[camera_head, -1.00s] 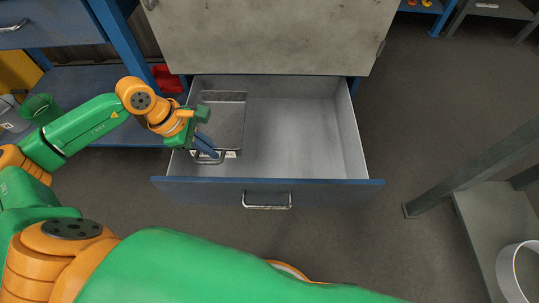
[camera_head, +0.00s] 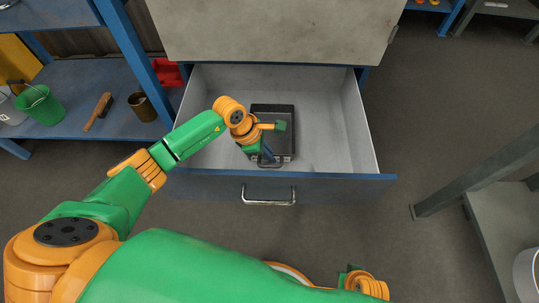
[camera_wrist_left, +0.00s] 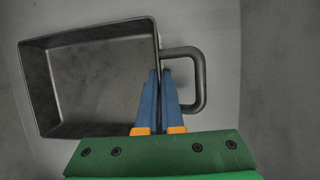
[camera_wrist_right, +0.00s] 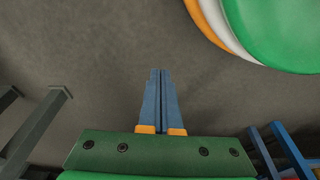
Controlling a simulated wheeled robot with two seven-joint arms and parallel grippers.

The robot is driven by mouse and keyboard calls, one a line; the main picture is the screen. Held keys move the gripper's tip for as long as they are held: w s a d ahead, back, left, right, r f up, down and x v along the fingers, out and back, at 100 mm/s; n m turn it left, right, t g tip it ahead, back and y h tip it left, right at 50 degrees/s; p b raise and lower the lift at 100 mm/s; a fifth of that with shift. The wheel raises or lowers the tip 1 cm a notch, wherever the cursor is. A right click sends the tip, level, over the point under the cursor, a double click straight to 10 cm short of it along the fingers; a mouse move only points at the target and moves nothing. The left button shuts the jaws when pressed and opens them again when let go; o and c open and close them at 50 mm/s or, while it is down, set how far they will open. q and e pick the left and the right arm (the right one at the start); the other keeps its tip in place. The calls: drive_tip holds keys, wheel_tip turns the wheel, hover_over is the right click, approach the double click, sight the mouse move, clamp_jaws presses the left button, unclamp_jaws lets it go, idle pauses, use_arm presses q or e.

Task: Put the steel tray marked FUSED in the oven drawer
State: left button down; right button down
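A dark grey steel tray (camera_head: 285,113) is inside the open drawer (camera_head: 330,120), near its middle and towards the front. The left wrist view shows the empty tray (camera_wrist_left: 95,85) with its bent handle (camera_wrist_left: 203,80) on the right. I cannot tell if it touches the drawer floor, and no marking is readable. My left gripper (camera_head: 268,157) is at the tray's handle end. Its fingers (camera_wrist_left: 160,78) look closed on the tray's wall beside the handle. My right gripper (camera_wrist_right: 161,78) is shut and empty above the bare floor.
The drawer front has a handle (camera_head: 268,203). The drawer has free room right of the tray. A shelf on the left holds a green bucket (camera_head: 40,106), a brush (camera_head: 98,111) and a brown tin (camera_head: 142,106). A grey stand (camera_head: 500,220) is at right.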

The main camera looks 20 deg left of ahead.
drive_tip(key=shift+w+r, duration=0.1)
use_arm(q)
drive_tip(key=c, duration=1.1)
unclamp_jaws()
